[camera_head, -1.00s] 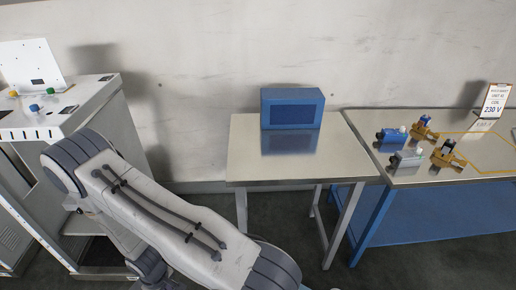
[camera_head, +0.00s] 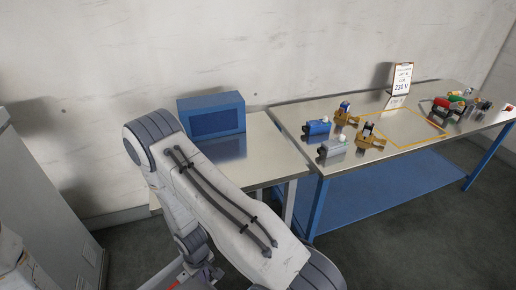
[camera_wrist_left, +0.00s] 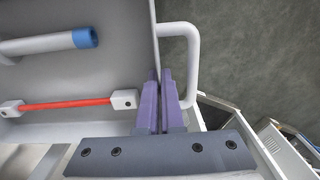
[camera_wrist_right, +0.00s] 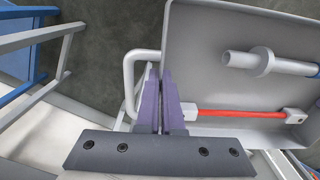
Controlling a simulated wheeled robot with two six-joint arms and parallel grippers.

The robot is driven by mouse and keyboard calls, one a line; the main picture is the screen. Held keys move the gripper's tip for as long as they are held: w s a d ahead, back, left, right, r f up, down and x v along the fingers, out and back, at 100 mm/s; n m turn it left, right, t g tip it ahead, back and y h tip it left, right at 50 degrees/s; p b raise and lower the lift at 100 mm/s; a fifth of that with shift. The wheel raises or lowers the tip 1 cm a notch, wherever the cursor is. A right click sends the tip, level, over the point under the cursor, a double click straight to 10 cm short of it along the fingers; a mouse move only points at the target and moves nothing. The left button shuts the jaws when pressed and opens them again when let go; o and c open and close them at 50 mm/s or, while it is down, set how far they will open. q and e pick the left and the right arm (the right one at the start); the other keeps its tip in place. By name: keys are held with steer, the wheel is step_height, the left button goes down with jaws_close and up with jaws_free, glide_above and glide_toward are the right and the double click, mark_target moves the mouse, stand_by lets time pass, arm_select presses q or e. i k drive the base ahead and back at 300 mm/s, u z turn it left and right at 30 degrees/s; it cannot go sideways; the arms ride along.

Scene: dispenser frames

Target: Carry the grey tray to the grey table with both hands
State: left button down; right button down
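The grey tray shows from above in the left wrist view (camera_wrist_left: 110,75) and the right wrist view (camera_wrist_right: 205,70). A red rod and a grey tube with a blue end lie in it. My left gripper (camera_wrist_left: 160,80) is closed at one looped handle, against the tray's side. My right gripper (camera_wrist_right: 163,80) is closed at the opposite handle in the same way. The grey table (camera_head: 265,150) has a metal top and stands against the wall, partly hidden by my arm. In the head view, my arm hides most of the tray area.
A blue box (camera_head: 212,115) stands at the back of the grey table. To its right, a blue-framed bench (camera_head: 300,118) carries several valve-like parts, a 230 V sign (camera_head: 402,78) and a yellow outline. A grey cabinet (camera_head: 45,215) stands at the left.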

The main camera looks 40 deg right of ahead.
mark_target(224, 156)
steer(key=z, duration=0.9)
